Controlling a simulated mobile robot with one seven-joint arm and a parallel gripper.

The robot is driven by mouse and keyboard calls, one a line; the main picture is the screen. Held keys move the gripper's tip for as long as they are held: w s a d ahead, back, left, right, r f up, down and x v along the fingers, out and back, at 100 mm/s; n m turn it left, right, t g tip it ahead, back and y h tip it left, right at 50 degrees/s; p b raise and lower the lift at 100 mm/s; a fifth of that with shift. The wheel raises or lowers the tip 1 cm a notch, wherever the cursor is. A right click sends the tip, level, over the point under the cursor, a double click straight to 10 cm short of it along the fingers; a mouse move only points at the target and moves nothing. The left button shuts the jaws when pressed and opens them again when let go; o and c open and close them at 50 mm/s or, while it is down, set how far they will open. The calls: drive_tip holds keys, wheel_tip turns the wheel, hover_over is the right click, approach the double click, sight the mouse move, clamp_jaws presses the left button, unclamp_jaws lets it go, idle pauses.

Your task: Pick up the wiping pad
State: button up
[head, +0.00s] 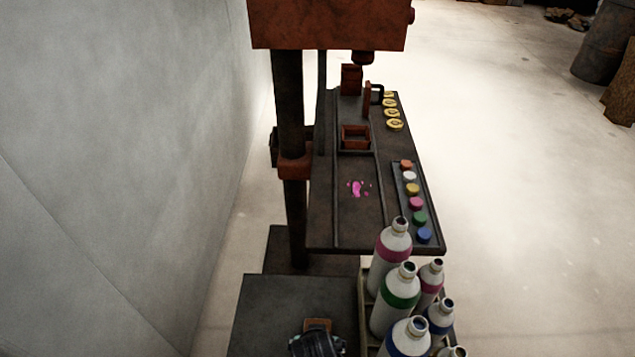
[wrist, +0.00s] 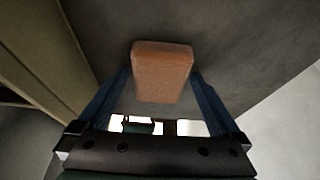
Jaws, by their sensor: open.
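The wiping pad (wrist: 162,72) is an orange-brown block with rounded edges. In the wrist view it lies on a dark flat surface, between the two blue fingers of my gripper (wrist: 159,80). The fingers are open, one on each side of the pad, with a narrow gap visible at each side. In the head view the pad (head: 318,324) shows as a small orange-brown patch on the dark low surface at the bottom. My gripper (head: 317,344) is right at it and hides part of it.
A crate (head: 364,310) of several white bottles with coloured bands stands right of my gripper. Behind is a dark workbench (head: 345,215) with a pink spill (head: 357,188), a row of coloured caps and a small open box (head: 355,138). A grey wall stands at left.

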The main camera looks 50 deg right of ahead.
drive_tip(key=shift+c, duration=0.3)
drive_tip(key=c, duration=1.1)
wheel_tip(320, 180, up, 10)
drive_tip(key=shift+r+p, duration=0.1)
drive_tip(key=shift+p, duration=0.35)
